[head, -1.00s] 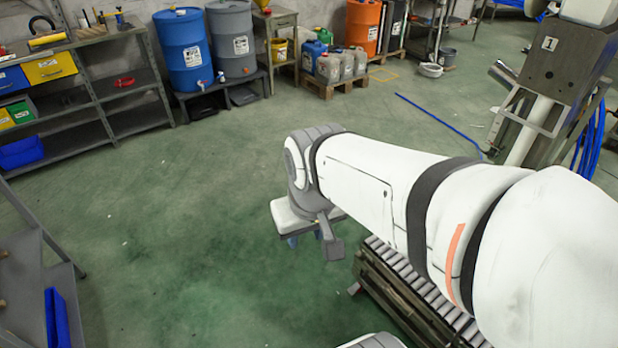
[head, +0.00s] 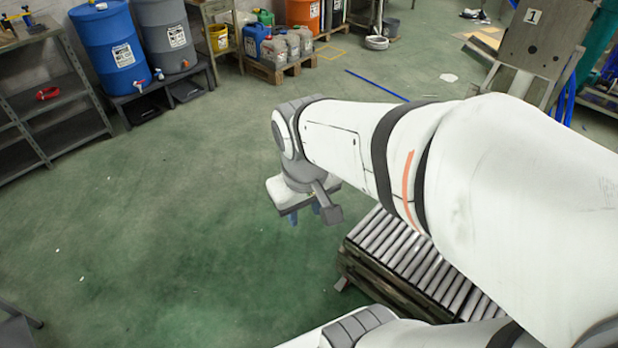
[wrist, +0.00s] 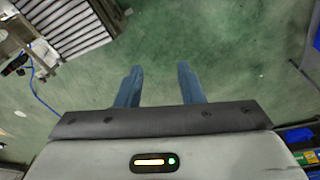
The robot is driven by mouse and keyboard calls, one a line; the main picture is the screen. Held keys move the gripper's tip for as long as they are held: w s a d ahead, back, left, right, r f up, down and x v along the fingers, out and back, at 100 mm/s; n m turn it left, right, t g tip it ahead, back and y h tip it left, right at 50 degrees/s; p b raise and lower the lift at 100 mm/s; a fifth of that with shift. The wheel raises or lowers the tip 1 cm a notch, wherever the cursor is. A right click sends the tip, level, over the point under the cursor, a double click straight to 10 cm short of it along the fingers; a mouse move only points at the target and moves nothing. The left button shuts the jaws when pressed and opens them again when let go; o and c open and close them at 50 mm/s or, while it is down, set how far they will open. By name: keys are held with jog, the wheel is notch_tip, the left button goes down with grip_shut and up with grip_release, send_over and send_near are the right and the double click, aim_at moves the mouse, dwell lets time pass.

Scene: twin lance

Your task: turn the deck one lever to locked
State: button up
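A metal panel marked "1" (head: 535,38) stands upright at the upper right of the head view, with a pale bracket-like frame in front of it. My arm hides its lower part. I cannot make out a lever or its setting. A roller deck (head: 405,255) lies below my arm; rollers also show at the upper left of the wrist view (wrist: 70,22). My gripper (wrist: 160,86) has two blue fingers, apart with nothing between them, above green floor. In the head view my gripper (head: 306,216) hangs left of the roller deck, away from the panel.
Blue (head: 108,48) and grey drums stand at the back left beside a metal shelf (head: 50,115). Jugs (head: 285,48) stand on a pallet at the back. A blue strip (head: 378,86) lies on the floor. The floor left of my gripper is clear.

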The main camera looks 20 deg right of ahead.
jog(key=w+d+f+n+g+h+b, duration=0.2)
jog(key=d+f+n+g+h+b, duration=0.35)
jog(key=f, duration=0.55)
jog(key=w+d+f+n+g+h+b, duration=0.2)
jog(key=d+f+n+b, duration=0.2)
jog(key=d+f+b, duration=0.5)
jog(key=n+t+h+b, duration=0.5)
jog(key=n+h+b, duration=0.55)
jog(key=n, duration=0.95)
send_over(356, 277)
jog(key=s+a, duration=0.1)
jog(key=a, duration=0.4)
notch_tip(356, 277, down, 37)
notch_tip(356, 277, down, 19)
jog(key=s+a+n+t+y+b, duration=0.1)
jog(key=s+n+t+y+b, duration=0.1)
jog(key=n+t+b, duration=0.55)
jog(key=shift+w+d+r+n, duration=0.1)
jog(key=shift+w+d+n, duration=0.4)
jog(key=shift+d, duration=0.5)
jog(key=shift+w+d+r+n, duration=0.1)
jog(key=shift+w+d+n, duration=0.35)
jog(key=shift+d, duration=0.6)
jog(key=shift+w+d+n, duration=0.35)
jog(key=shift+w+d, duration=0.2)
jog(key=shift+d, duration=0.45)
jog(key=shift+c, duration=0.5)
grip_shut()
